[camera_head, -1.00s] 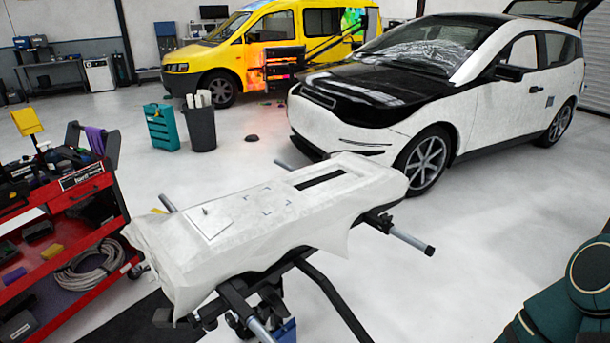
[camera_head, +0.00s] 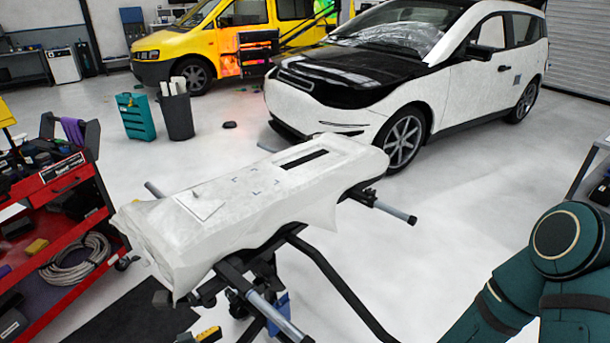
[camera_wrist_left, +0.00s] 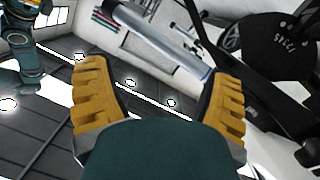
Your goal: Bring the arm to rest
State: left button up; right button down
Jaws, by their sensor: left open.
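My left gripper (camera_wrist_left: 160,80) shows in the left wrist view with its two ribbed orange fingers spread wide. Nothing sits between the fingers. A grey metal tube (camera_wrist_left: 165,40) passes just beyond the fingertips; I cannot tell whether it touches them. In the head view a small yellow and black piece (camera_head: 207,335) shows at the bottom edge; I cannot tell if it belongs to this gripper. My right arm (camera_head: 565,245), teal, is bent at the lower right of the head view; its gripper is out of frame.
A stand holds a white-covered panel (camera_head: 245,205), with bars (camera_head: 395,212) sticking out. A red tool cart (camera_head: 75,190) is at left, a teal box (camera_head: 136,117) and dark bin (camera_head: 177,115) behind. A white car (camera_head: 455,85) and yellow van (camera_head: 180,45) stand further back.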

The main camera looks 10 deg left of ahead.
pick_arm(q)
jog(key=s+d+f+n+g+y, duration=0.1)
jog(key=s+d+g, duration=0.25)
jog(key=d, duration=0.65)
jog(key=s+d+f+n+g+y, duration=0.1)
jog(key=s+d+g, duration=0.1)
jog(key=d+g, duration=0.5)
jog(key=shift+s+d+r+n+t+y, duration=0.1)
jog(key=shift+s+r+n+t+y, duration=0.45)
jog(key=shift+n+y, duration=0.65)
jog(key=shift+s+d+r+n+t+y, duration=0.1)
jog(key=shift+s+r+n+t+y, duration=0.35)
jog(key=shift+n+y, duration=0.75)
jog(key=shift+s+r+n+t+y, duration=0.35)
jog(key=shift+r+n+t+y, duration=0.35)
jog(key=shift+y, duration=0.8)
